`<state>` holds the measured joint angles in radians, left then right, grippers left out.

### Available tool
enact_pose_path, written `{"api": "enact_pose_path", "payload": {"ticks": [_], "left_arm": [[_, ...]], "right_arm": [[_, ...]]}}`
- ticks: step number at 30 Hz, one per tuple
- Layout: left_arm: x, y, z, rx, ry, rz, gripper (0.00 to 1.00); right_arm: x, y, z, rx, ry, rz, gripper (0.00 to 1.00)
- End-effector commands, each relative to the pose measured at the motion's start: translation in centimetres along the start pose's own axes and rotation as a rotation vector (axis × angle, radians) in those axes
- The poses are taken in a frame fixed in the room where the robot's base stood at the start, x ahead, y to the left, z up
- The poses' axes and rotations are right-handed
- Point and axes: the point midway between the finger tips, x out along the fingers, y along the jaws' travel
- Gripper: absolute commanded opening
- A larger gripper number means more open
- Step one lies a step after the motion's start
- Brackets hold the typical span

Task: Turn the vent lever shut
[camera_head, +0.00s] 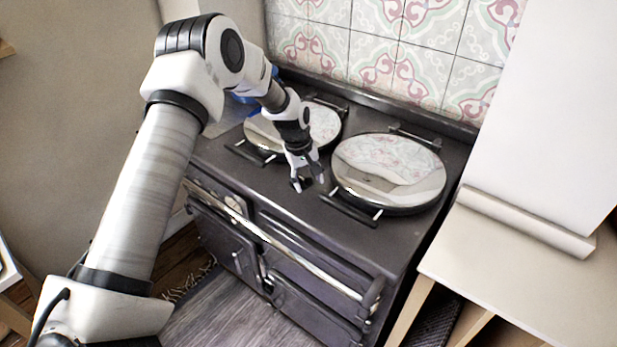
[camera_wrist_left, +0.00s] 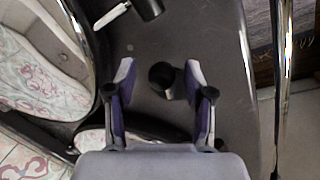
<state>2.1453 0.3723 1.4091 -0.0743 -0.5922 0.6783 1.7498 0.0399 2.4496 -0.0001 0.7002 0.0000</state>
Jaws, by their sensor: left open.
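My left gripper (camera_head: 308,186) is open above the dark stove top (camera_head: 280,195), between the two mirrored lids. In the left wrist view, a small dark round knob-like piece (camera_wrist_left: 162,75) shows in the gap between the fingertips (camera_wrist_left: 164,82). In the head view the gripper mostly hides that spot. My right gripper is not in view.
The right round lid (camera_head: 390,170) and left round lid (camera_head: 290,128) flank the gripper, each with a front handle. A chrome rail (camera_head: 290,250) runs along the stove's front. A pale counter (camera_head: 500,255) stands to the right and a tiled wall (camera_head: 420,60) behind.

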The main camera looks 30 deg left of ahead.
Motion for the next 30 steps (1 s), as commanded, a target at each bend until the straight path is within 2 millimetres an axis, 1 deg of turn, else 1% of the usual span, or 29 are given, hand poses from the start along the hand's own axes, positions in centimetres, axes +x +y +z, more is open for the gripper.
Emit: {"api": "enact_pose_path", "payload": {"ticks": [3, 5, 6, 7, 8, 20, 26, 30], "left_arm": [[-0.1, 0.0, 0.0, 0.000, 0.000, 0.000, 0.53], [0.0, 0.0, 0.0, 0.000, 0.000, 0.000, 0.32], [-0.1, 0.0, 0.0, 0.000, 0.000, 0.000, 0.18], [-0.1, 0.0, 0.0, 0.000, 0.000, 0.000, 0.07], [0.0, 0.0, 0.0, 0.000, 0.000, 0.000, 0.00], [0.0, -0.2, 0.0, 0.027, -0.005, -0.001, 0.00], [0.0, -0.6, 0.0, 0.108, -0.021, -0.001, 0.00], [-0.1, -1.1, 0.0, 0.202, -0.040, -0.002, 0.00]], "right_arm": [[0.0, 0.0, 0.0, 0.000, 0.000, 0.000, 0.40], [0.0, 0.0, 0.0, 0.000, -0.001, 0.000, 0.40], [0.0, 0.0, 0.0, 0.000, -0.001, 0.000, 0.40], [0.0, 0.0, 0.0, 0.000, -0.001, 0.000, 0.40], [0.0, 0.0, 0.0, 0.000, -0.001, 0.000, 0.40], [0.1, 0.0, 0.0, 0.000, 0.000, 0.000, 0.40], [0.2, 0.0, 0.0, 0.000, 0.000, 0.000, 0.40], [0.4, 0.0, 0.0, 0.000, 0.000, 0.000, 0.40]]}}
